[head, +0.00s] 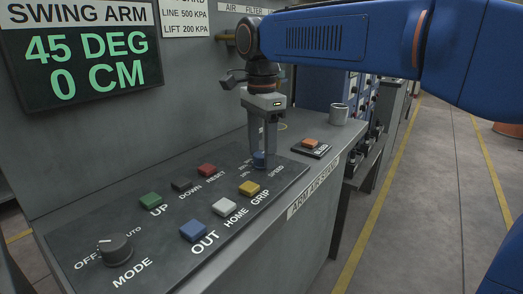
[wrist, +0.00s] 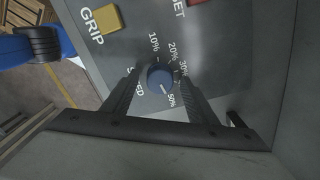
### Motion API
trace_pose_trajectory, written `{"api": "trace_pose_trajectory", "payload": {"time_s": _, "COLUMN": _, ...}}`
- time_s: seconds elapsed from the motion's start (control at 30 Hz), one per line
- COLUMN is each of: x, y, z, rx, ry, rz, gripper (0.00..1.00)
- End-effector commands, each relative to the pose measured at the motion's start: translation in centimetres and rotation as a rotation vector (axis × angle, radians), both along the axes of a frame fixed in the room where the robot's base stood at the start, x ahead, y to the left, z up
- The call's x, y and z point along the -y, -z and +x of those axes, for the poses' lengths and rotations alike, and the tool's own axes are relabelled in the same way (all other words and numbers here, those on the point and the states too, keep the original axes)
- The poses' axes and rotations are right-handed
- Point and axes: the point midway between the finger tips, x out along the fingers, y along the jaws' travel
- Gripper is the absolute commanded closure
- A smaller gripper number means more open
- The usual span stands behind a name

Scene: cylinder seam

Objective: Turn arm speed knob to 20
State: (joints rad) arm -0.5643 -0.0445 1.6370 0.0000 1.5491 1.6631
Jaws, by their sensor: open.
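The blue speed knob (wrist: 160,77) sits on the dark control panel, with the labels 10%, 20%, 30% and 50% around it. Its white pointer mark appears to point to the lower right in the wrist view, toward the 50% label. In the head view the knob (head: 259,159) is partly hidden by my fingers. My gripper (head: 261,163) points down at the knob from above. In the wrist view my gripper (wrist: 160,80) is open, with one finger on each side of the knob and gaps showing between them.
A yellow GRIP button (head: 249,188) and a red RESET button (head: 207,169) are near the knob. An orange button (head: 310,143) on a small plate and a grey mug (head: 339,114) stand behind. The mode knob (head: 114,249) is at the near left. The display (head: 80,55) reads 45 DEG, 0 CM.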

Motion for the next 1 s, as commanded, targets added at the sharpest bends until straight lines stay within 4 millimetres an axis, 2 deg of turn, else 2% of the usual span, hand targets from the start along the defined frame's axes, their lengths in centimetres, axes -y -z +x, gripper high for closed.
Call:
{"api": "trace_pose_trajectory", "payload": {"time_s": 0.23, "x": 0.00, "y": 0.10, "z": 0.01, "rx": 0.000, "ry": 0.000, "rz": 0.000, "gripper": 0.47}}
{"api": "trace_pose_trajectory", "payload": {"time_s": 0.27, "x": 0.00, "y": 0.10, "z": 0.01, "rx": 0.000, "ry": 0.000, "rz": 0.000, "gripper": 0.49}}
{"api": "trace_pose_trajectory", "payload": {"time_s": 0.4, "x": 0.00, "y": 0.09, "z": 0.01, "rx": 0.000, "ry": 0.000, "rz": 0.000, "gripper": 0.83}}
{"api": "trace_pose_trajectory", "payload": {"time_s": 0.43, "x": 0.00, "y": 0.10, "z": 0.01, "rx": 0.000, "ry": 0.000, "rz": 0.000, "gripper": 0.88}}
{"api": "trace_pose_trajectory", "payload": {"time_s": 0.77, "x": 0.00, "y": 0.09, "z": 0.01, "rx": 0.000, "ry": -0.032, "rz": 0.000, "gripper": 0.88}}
{"api": "trace_pose_trajectory", "payload": {"time_s": 1.0, "x": 0.00, "y": 0.08, "z": 0.01, "rx": 0.000, "ry": -0.160, "rz": 0.000, "gripper": 0.88}}
